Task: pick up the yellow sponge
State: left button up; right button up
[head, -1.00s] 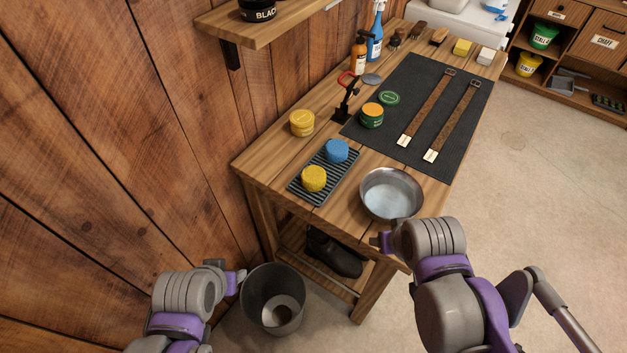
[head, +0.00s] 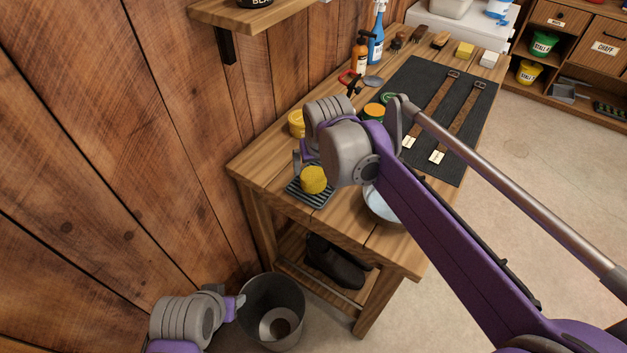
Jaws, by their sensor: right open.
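The round yellow sponge (head: 314,180) sits on the dark ribbed tray (head: 297,197) near the left front of the wooden workbench. My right gripper (head: 304,163) is open, just behind and above the sponge, partly hidden by its own wrist. I cannot tell whether it touches the sponge. Nothing shows held in it. The blue sponge that lay beside the yellow one is hidden behind my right arm. My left gripper (head: 238,304) is low at the left, beside the grey bucket; its jaws are too small to read.
A metal bowl (head: 382,209) is partly covered by my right arm. A yellow jar (head: 296,124) and a green tin with orange content (head: 374,111) stand behind. Straps (head: 433,109) lie on a dark mat. The grey bucket (head: 272,298) stands on the floor. A shelf (head: 255,17) juts above.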

aim_at(313, 175)
jog(key=x, duration=0.7)
jog(key=shift+s+a+b, duration=0.15)
jog(key=shift+s+b, duration=0.05)
jog(key=shift+b, duration=0.1)
